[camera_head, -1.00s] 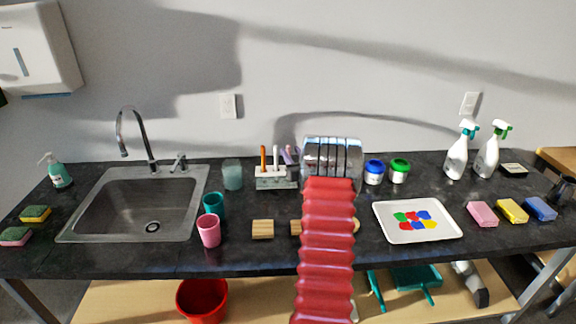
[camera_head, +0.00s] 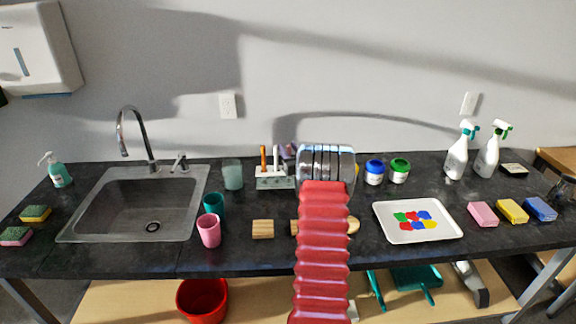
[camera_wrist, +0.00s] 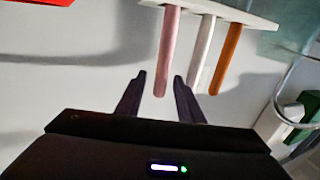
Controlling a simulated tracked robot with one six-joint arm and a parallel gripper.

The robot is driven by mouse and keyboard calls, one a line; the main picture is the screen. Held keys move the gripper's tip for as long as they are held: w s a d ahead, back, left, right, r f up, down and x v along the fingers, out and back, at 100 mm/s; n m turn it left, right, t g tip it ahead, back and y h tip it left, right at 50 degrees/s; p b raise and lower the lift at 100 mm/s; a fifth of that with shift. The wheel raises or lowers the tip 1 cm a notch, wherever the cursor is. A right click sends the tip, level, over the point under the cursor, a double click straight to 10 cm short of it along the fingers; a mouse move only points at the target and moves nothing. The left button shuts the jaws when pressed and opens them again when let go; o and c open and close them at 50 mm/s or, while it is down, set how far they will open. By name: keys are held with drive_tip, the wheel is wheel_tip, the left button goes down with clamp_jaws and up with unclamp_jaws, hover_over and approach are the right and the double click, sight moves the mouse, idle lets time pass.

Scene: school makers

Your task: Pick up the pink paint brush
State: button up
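The pink paint brush (camera_wrist: 168,50) stands in a pale holder (camera_wrist: 230,12), which lies at the top of the wrist view. Its handle end points down the picture, between the tips of my gripper (camera_wrist: 160,80). My gripper is open, with a finger on either side of the handle end and visible gaps. A white brush (camera_wrist: 201,55) and an orange brush (camera_wrist: 228,58) stand beside it in the same holder. In the head view the holder (camera_head: 275,184) is on the counter, left of my arm. My fingers are not clear there.
In the head view a translucent cup (camera_head: 232,175) stands just left of the holder, and the sink (camera_head: 75,222) is further left. Blue (camera_head: 374,172) and green (camera_head: 399,170) paint pots stand right of my arm. A white paint tray (camera_head: 390,236) lies in front of them.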

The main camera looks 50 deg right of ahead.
clamp_jaws()
drive_tip(key=shift+r, duration=0.1)
idle(0.5)
wheel_tip(320, 180, up, 10)
drive_tip(key=shift+f, duration=0.1)
idle(0.4)
idle(0.5)
